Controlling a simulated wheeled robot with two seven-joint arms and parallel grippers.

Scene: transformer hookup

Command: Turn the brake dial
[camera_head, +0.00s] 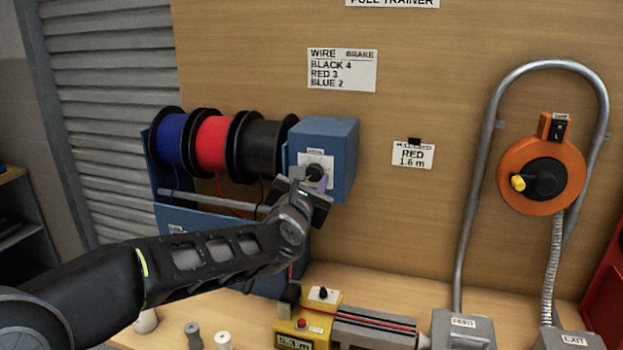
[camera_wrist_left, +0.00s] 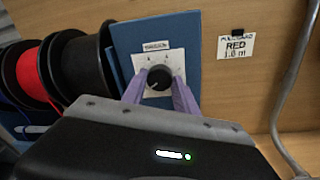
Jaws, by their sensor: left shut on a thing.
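The brake dial (camera_wrist_left: 159,78) is a round black knob with a light pointer mark, on a white plate with small marks. It sits on the front of a blue box (camera_head: 328,137) at the right end of the spool rack. My left gripper (camera_head: 318,180) reaches it from the front. In the left wrist view the purple fingers of my left gripper (camera_wrist_left: 159,88) stand on either side of the dial, closed around it. In the head view the gripper partly hides the dial. My right gripper is not in view.
Blue, red and black wire spools (camera_head: 212,143) hang left of the box. A card (camera_head: 342,70) lists BLACK 4, RED 3, BLUE 2; another (camera_head: 414,154) reads RED 1.6 m. An orange reel (camera_head: 541,175) and conduit are at right. A yellow meter (camera_head: 307,320) stands on the bench below.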

